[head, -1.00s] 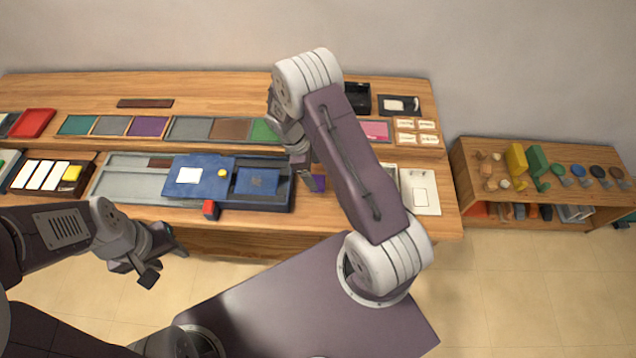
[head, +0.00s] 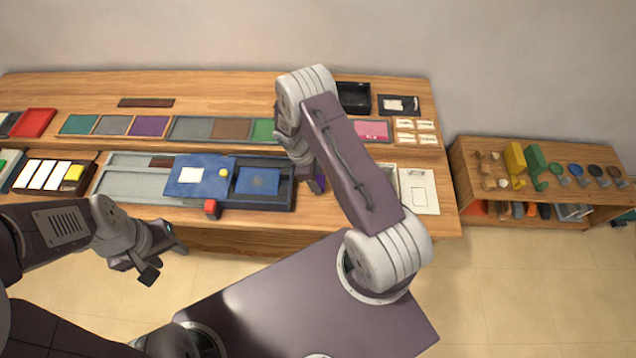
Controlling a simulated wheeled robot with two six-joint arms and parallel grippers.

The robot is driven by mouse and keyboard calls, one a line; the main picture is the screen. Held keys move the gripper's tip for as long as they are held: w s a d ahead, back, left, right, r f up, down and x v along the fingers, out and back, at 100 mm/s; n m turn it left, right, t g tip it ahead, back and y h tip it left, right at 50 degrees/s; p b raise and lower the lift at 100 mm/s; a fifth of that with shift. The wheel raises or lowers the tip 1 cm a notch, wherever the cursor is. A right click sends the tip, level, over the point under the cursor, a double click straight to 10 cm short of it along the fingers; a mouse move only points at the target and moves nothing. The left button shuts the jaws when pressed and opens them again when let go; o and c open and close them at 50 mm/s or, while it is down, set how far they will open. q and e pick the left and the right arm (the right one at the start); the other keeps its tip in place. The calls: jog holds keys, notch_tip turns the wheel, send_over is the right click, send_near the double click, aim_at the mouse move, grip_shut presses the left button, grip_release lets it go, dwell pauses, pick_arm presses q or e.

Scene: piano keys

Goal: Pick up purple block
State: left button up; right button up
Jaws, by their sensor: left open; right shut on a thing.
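The purple block (head: 321,181) shows only as a small purple patch at my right gripper, just right of the blue tray. My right gripper (head: 316,184) is shut on it, with its fingers low over the front part of the table; my own arm hides most of the block and the fingers. I cannot tell whether the block is clear of the table. My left gripper (head: 166,262) is open and empty, in front of the table's front edge.
Coloured trays line the raised back ledge. A low shelf (head: 470,190) stands at right.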

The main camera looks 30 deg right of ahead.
aim_at(318, 175)
jog(key=r, duration=0.2)
jog(key=s+r+b, duration=0.1)
jog(key=r, duration=0.1)
jog(key=shift+a+r, duration=0.1)
jog(key=shift+r, duration=0.2)
jog(key=s+a+r+b, duration=0.1)
jog(key=s+r, duration=0.5)
jog(key=s, duration=0.4)
jog(key=shift+s+a+r, duration=0.2)
jog(key=shift+s+a, duration=0.05)
jog(key=shift+a, duration=0.15)
